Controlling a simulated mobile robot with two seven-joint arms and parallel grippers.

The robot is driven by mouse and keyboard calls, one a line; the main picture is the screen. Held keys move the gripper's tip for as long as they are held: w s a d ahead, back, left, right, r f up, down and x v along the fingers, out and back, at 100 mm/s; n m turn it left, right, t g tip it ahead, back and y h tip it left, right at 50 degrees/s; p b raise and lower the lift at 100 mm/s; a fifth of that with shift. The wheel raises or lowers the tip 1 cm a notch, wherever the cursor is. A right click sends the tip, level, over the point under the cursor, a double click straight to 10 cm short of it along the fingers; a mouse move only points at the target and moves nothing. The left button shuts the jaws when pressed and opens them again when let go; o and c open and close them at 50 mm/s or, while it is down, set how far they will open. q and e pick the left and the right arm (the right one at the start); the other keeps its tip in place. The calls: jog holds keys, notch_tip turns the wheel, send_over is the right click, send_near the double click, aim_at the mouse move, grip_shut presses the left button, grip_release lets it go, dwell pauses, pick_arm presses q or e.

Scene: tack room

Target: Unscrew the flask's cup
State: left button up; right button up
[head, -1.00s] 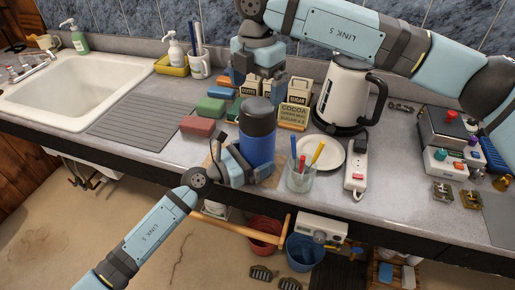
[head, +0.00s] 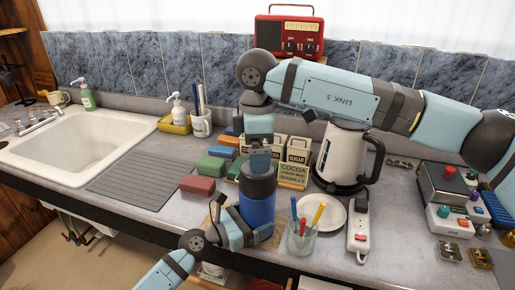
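The flask stands upright on the counter, with a blue body (head: 257,210) and a dark grey cup (head: 257,186) on top. My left gripper (head: 250,235) reaches in from the lower left and is closed around the lower part of the blue body. My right gripper (head: 259,160) points straight down over the flask, its fingers at the top of the cup. The fingers overlap the dark cup in the picture, so I cannot tell whether they are closed on it.
A glass of coloured pens (head: 301,238), a white plate (head: 325,212) and a power strip (head: 358,232) stand right of the flask. Coloured blocks (head: 198,186) lie left.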

aim_at(257, 203)
notch_tip(257, 203, down, 8)
dwell(0.5)
